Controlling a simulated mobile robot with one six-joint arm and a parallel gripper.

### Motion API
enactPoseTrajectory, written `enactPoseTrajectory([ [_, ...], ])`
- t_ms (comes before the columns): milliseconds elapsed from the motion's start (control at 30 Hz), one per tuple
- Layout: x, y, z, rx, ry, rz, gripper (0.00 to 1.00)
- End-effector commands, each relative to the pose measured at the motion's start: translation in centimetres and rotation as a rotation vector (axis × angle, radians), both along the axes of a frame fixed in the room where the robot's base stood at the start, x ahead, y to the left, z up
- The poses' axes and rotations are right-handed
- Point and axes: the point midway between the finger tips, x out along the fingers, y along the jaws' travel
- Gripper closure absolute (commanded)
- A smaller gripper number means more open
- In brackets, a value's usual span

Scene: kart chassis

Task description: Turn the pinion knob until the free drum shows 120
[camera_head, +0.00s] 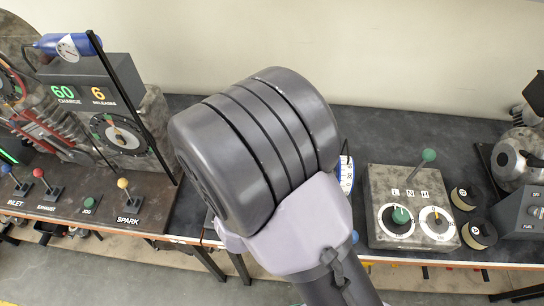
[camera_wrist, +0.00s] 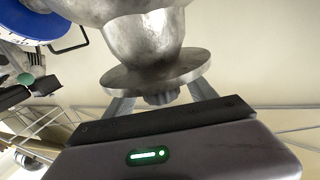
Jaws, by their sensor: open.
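In the wrist view my gripper (camera_wrist: 160,100) is open, with one grey finger on each side of a small ridged metal knob (camera_wrist: 161,98). This may be the pinion knob; I see no label on it. The knob sits against a metal disc (camera_wrist: 155,77) on a rounded metal body (camera_wrist: 148,35). The fingertips run up behind the disc edge, and I cannot tell whether they touch the knob. In the head view my arm hides my gripper and the knob.
In the head view a blue-rimmed white dial (camera_head: 346,174) shows partly beside my arm. A metal box with a green lever (camera_head: 428,155) stands right of it. A lever panel (camera_head: 130,207) is at left, with displays reading 60 and 6. Bare bench (camera_head: 400,130) lies behind the box.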

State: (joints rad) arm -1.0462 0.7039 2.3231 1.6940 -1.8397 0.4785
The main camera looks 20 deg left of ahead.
Motion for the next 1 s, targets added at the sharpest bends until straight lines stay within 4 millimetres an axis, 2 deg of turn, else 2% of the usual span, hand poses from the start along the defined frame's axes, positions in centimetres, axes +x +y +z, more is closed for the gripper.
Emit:
enactPoseTrajectory([
  [300,-9.2,0.8,0.2,-0.003,0.000,0.008,0.35],
  [500,-13.7,1.0,0.2,0.000,-0.001,0.004,0.35],
  [667,-15.0,1.0,0.1,-0.001,-0.001,0.001,0.35],
  [1000,-15.1,0.9,0.0,0.000,-0.001,0.000,0.35],
])
